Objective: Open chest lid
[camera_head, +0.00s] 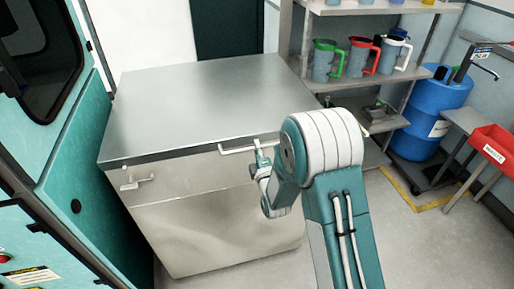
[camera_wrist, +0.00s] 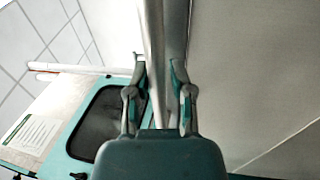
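The chest (camera_head: 204,91) is a large steel box with a flat lid, and the lid is down. A pale bar handle (camera_head: 236,149) runs along the lid's front edge at the right. My gripper (camera_head: 263,152) is at the right part of this handle, partly hidden behind my arm. In the wrist view, a bright bar (camera_wrist: 153,40) runs down the picture between the two fingers of my gripper (camera_wrist: 157,70). The fingers stand apart, one on each side of the bar. Whether both press on it is unclear. A small latch (camera_head: 137,182) is on the chest's front left.
A teal cabinet (camera_head: 75,140) with a dark window stands close to the chest's left. Shelves with several jugs (camera_head: 362,53), a blue barrel (camera_head: 428,115) and a red bin (camera_head: 493,148) are at the right. Floor is clear at the lower right.

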